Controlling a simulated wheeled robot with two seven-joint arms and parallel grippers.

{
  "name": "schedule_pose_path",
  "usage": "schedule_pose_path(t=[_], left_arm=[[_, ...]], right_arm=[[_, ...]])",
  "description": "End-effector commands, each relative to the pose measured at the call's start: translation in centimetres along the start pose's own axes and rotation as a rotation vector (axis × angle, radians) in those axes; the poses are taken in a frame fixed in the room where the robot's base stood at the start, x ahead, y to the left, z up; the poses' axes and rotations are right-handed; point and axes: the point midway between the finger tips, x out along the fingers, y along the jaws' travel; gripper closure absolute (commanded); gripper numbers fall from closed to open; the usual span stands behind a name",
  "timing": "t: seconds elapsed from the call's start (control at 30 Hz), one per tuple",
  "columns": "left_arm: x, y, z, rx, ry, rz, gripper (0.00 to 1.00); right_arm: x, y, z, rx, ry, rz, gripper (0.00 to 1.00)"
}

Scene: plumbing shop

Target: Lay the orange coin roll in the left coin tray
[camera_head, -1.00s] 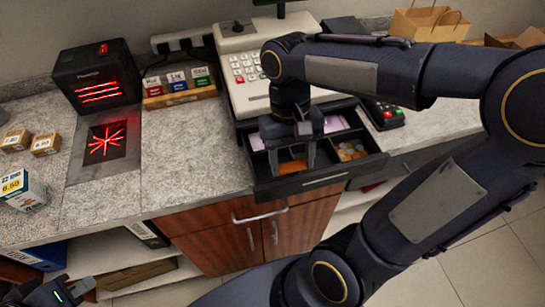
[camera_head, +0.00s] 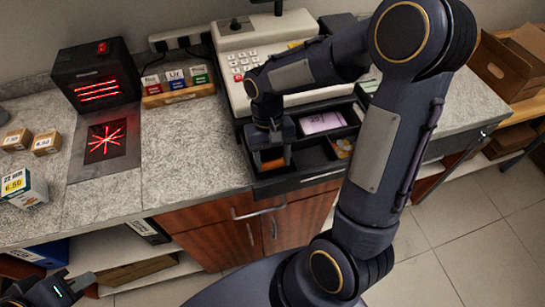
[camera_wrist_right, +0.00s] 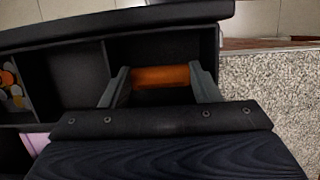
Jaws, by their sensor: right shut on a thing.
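The orange coin roll (camera_wrist_right: 160,77) lies crosswise between the two fingers of my right gripper (camera_wrist_right: 161,86), which is shut on its ends. In the head view, the roll (camera_head: 272,165) shows below my right gripper (camera_head: 270,158). The gripper is inside the open cash drawer (camera_head: 310,179), at its front left. The roll is in or just over the left coin tray (camera_wrist_right: 147,47); I cannot tell whether it touches the floor. My left gripper (camera_head: 78,286) is at the bottom left, away from the counter top, and its fingers are only partly in view.
A middle compartment (camera_wrist_right: 75,75) beside the left tray looks empty. A further one holds loose coins (camera_wrist_right: 12,85). A pink banknote (camera_head: 320,122) lies behind. The cash register (camera_head: 262,62) stands over the drawer. Granite counter (camera_head: 190,150) is clear to the left.

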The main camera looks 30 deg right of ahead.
Motion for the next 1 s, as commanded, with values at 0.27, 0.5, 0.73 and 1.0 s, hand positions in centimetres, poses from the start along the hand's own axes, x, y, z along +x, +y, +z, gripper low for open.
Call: schedule_pose_path(t=[0.27, 0.5, 0.73, 1.0], left_arm=[[0.5, -0.2, 0.2, 0.0, 0.0, 0.0, 1.0], [0.8, -0.4, 0.4, 0.0, 0.0, 0.0, 1.0], [0.7, -0.3, 0.4, 0.0, 0.0, 0.0, 1.0], [0.2, -0.1, 0.1, 0.0, 0.0, 0.0, 1.0]], right_arm=[[0.6, 0.0, -0.2, 0.0, 0.0, 0.0, 0.71], [1.2, 0.0, -0.3, 0.0, 0.0, -0.001, 0.71], [1.1, 0.0, -0.3, 0.0, 0.0, 0.0, 0.35], [0.4, 0.0, -0.1, 0.0, 0.001, -0.001, 0.35]])
